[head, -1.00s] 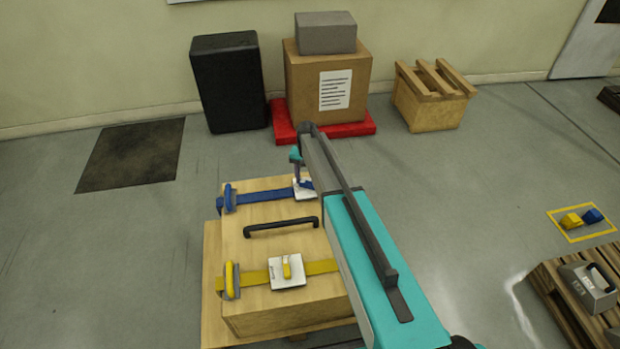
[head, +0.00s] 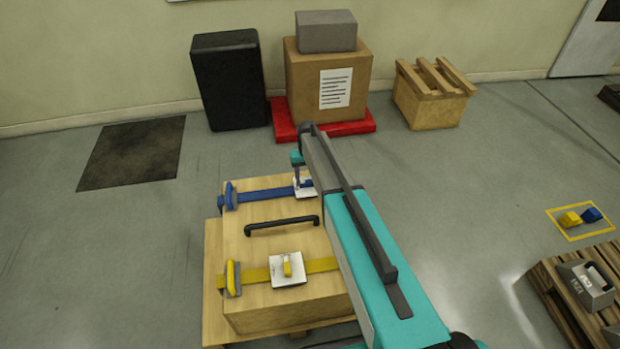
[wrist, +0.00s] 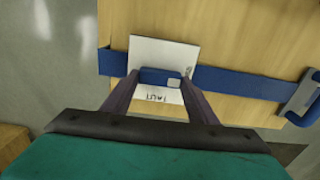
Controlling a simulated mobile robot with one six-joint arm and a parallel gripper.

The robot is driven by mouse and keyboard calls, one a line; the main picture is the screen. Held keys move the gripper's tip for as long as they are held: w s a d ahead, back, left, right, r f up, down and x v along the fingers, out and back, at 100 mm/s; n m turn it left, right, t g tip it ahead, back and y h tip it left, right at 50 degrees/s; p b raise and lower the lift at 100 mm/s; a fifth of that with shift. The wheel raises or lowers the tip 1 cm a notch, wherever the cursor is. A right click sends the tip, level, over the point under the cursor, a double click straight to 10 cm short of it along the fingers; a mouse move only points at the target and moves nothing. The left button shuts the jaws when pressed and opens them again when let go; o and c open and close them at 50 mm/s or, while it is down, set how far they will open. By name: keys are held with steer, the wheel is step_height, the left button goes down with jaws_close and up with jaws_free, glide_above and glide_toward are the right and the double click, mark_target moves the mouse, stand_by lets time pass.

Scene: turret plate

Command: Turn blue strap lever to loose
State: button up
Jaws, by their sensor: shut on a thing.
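The blue strap lever (wrist: 155,76) sits on a white plate (wrist: 165,50) on the blue strap (wrist: 240,83). The word TAUT shows upside down on the plate's near part in the wrist view. My gripper (wrist: 160,80) has one finger on each side of the lever and is shut on it. In the head view my gripper (head: 298,178) is over the white plate (head: 306,190) at the right end of the blue strap (head: 262,196). My arm hides part of this plate, and the lever is hard to make out there.
A black handle (head: 282,226) stands on the wooden crate (head: 240,300) between the straps. A yellow strap (head: 255,275) with a yellow lever (head: 287,265) crosses the crate nearer to me. Blue (head: 229,195) and yellow (head: 232,278) buckles stand at the left edge.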

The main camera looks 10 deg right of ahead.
mark_target(308, 181)
steer(key=shift+s+a+f, duration=0.1)
steer(key=shift+s+a, duration=0.05)
steer(key=shift+s, duration=0.1)
steer(key=o, duration=1)
steer(key=shift+o, duration=0.2)
steer(key=shift+w, duration=0.1)
step_height(308, 181, up, 14)
stand_by(0.4)
